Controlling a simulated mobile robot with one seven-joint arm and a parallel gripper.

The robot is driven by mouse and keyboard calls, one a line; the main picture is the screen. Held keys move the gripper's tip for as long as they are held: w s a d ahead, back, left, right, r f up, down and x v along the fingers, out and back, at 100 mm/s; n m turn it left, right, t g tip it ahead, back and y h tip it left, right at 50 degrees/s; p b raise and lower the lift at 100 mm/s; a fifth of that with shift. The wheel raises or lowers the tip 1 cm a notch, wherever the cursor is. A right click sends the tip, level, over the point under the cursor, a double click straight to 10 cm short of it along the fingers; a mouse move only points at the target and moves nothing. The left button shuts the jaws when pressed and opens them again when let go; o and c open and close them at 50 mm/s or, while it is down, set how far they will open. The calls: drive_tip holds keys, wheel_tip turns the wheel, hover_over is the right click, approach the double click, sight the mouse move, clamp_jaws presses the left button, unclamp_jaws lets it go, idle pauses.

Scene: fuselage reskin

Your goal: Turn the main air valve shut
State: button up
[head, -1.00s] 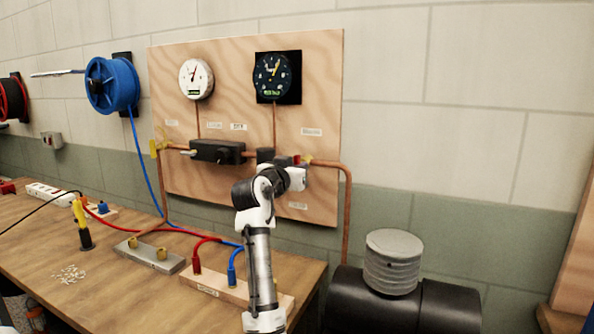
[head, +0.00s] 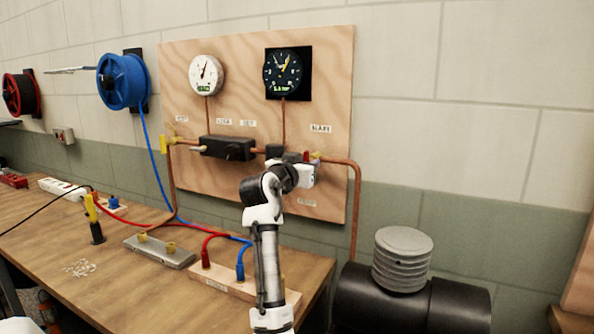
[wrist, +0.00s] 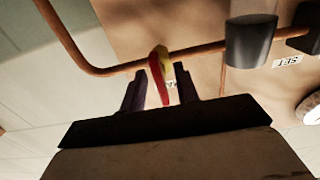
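The main air valve (head: 314,156) sits on the copper pipe at the right of the plywood board, under a label that appears to read MAIN. It shows small and yellow with a bit of red, partly hidden by my gripper (head: 309,167). In the wrist view, the valve's red and yellow lever (wrist: 158,78) stands between the two dark fingers of my gripper (wrist: 160,72). The fingers are apart, one on each side of the lever, with a visible gap on both sides.
A copper pipe (head: 357,205) bends down the board's right edge. A black regulator block (head: 228,148) and two gauges (head: 205,74) (head: 283,71) are on the board. A black tank with a ribbed grey cap (head: 403,259) stands at the lower right. Hoses cross the bench.

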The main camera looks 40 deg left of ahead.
drive_tip(key=b+v, duration=0.3)
drive_tip(key=v, duration=1)
drive_tip(key=shift+s, duration=0.2)
